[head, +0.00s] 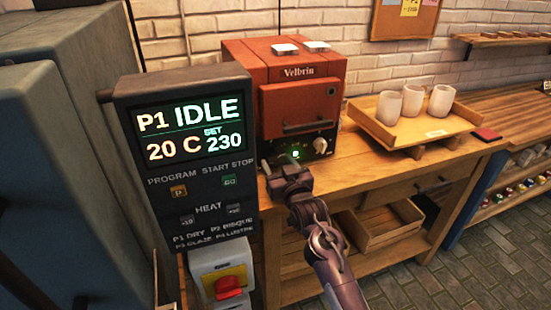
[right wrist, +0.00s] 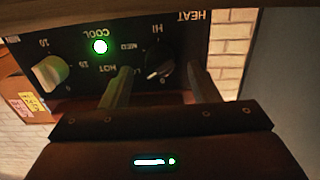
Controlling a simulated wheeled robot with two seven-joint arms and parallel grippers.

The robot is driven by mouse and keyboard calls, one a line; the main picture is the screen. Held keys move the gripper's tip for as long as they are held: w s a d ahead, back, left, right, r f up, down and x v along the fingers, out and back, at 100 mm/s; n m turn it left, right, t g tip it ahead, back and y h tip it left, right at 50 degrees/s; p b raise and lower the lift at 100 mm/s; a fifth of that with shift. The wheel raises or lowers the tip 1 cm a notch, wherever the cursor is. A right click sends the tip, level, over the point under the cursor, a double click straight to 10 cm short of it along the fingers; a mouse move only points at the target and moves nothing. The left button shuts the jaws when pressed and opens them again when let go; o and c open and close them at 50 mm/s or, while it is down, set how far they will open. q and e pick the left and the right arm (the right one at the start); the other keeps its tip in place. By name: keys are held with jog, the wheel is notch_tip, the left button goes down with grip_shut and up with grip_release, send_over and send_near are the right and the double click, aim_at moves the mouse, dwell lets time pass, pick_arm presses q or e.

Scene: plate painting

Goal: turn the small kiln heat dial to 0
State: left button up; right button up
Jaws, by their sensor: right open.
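The small kiln (head: 300,105) is an orange-red box on the wooden bench, with a dark control strip low on its front. Its black heat dial (right wrist: 160,60) shows upside down in the right wrist view, under the HEAT label. A pale pointer mark on the dial points toward the picture's lower left; I cannot read its exact setting. My right gripper (head: 282,170) is open at the strip's left end, its fingers on either side of the dial in the wrist view. I cannot tell whether they touch it. In the head view the gripper hides the dial. My left gripper is not visible.
A pale second knob (head: 320,145) and a green light (head: 295,153) sit right of the heat dial. A large controller (head: 185,150) reading IDLE stands close at left, above a red switch (head: 228,287). A tray (head: 455,122) with white cups is at right.

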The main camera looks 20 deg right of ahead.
aim_at(273, 156)
jog(key=shift+w, duration=1.35)
jog(key=c, duration=1)
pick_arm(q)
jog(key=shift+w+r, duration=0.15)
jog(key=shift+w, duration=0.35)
pick_arm(e)
jog(key=shift+o, duration=0.2)
